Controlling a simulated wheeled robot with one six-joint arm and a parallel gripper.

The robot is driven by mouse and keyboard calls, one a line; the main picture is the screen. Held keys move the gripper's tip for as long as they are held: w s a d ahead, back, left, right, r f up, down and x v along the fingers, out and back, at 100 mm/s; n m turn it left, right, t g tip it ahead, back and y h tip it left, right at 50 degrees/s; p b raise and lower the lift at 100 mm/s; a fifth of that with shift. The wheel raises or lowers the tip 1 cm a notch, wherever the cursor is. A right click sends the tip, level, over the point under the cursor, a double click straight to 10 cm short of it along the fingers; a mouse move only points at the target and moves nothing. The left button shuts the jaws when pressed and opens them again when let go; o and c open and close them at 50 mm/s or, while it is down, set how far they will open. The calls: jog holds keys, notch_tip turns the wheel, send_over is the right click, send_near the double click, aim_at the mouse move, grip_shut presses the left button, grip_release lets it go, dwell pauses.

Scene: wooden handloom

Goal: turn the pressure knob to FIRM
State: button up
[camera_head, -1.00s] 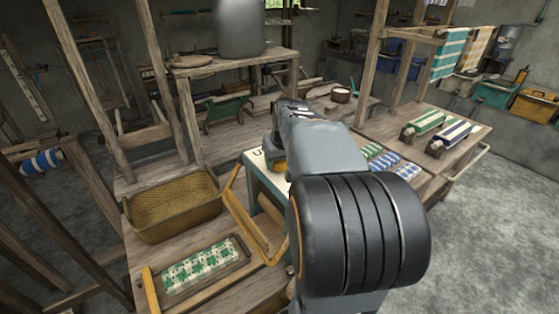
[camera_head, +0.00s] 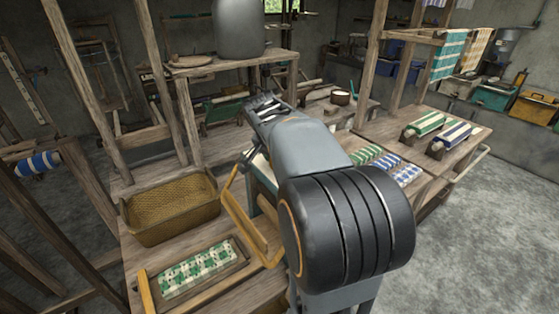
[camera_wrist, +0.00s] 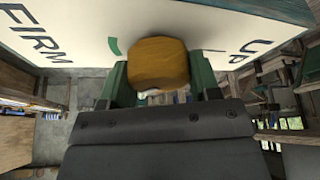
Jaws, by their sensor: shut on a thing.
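The pressure knob (camera_wrist: 158,64) is a rounded yellow-brown block on a pale panel (camera_wrist: 85,22) in the wrist view. My gripper (camera_wrist: 160,80) has a green finger on each side of the knob and is shut on it. Dark letters reading FIRM (camera_wrist: 35,35) lie left of the knob. A short green mark (camera_wrist: 115,46) sits on the panel just left of the knob. Other letters (camera_wrist: 250,50), only partly readable, lie to the right. In the head view my arm hides the knob and most of the panel.
In the head view a woven basket (camera_head: 168,208) and a green-and-white cloth in a tray (camera_head: 198,270) lie on the bench at left. A wooden frame (camera_head: 248,222) stands beside the panel's box. Folded cloths (camera_head: 385,162) lie at right.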

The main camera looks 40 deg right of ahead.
jog(key=m+g, duration=0.2)
jog(key=m, duration=0.3)
jog(key=shift+m+b, duration=0.3)
jog(key=m+g, duration=0.1)
jog(key=m, duration=0.1)
jog(key=m+g, duration=0.1)
jog(key=m, duration=0.2)
jog(key=shift+y, duration=0.3)
jog(key=shift+m, duration=0.4)
jog(key=o, duration=0.9)
jog(key=shift+s, duration=0.1)
jog(key=shift+r, duration=0.1)
jog(key=p+v, duration=0.2)
jog(key=v, duration=1.1)
jog(key=shift+w+r, duration=0.2)
jog(key=shift+r, duration=0.1)
